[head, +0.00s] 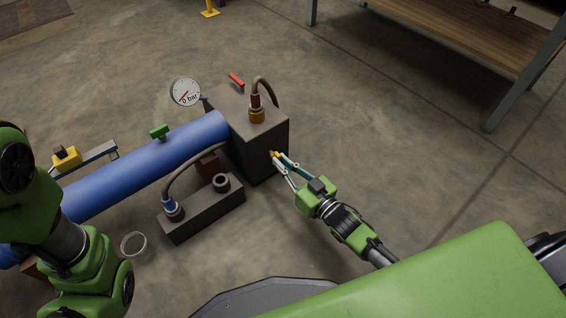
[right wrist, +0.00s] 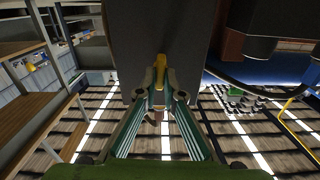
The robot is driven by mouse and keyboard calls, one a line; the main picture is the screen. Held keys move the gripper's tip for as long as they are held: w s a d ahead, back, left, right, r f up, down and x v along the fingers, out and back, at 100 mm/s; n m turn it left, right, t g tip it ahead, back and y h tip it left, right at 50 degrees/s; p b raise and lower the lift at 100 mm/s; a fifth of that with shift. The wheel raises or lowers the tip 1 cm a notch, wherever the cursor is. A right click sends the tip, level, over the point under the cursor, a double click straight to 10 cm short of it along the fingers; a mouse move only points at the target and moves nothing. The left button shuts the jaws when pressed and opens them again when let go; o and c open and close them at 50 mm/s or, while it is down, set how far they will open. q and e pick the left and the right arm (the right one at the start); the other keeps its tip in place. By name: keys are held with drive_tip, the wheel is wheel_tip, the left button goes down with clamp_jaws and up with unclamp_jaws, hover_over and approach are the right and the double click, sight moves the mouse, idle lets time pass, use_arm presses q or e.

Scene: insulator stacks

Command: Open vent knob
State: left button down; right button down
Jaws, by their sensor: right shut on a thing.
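The vent knob (head: 275,155) is a small yellow piece on the right face of a dark box (head: 267,143). My right gripper (head: 280,159) is at that face with its fingertips closed on the knob. In the right wrist view the yellow knob (right wrist: 160,70) shows upright between the two fingertips (right wrist: 160,92), against the dark box face (right wrist: 128,45). Much of the knob is hidden by the fingers. My left arm is at the left of the head view; its fingertips do not show.
A blue pipe (head: 145,165) runs left from the box. A gauge (head: 186,92) reads near 0 bar. A red lever (head: 236,79) and a hose fitting (head: 257,108) are on or by the box. A low dark block (head: 205,212) stands in front. A wooden bench (head: 470,35) is at the back right.

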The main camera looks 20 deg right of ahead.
drive_tip(key=shift+n+p, duration=0.3)
drive_tip(key=shift+n, duration=0.2)
drive_tip(key=c, duration=2.2)
unclamp_jaws()
drive_tip(key=shift+o, duration=0.2)
drive_tip(key=shift+s, duration=0.1)
drive_tip(key=v, duration=1.2)
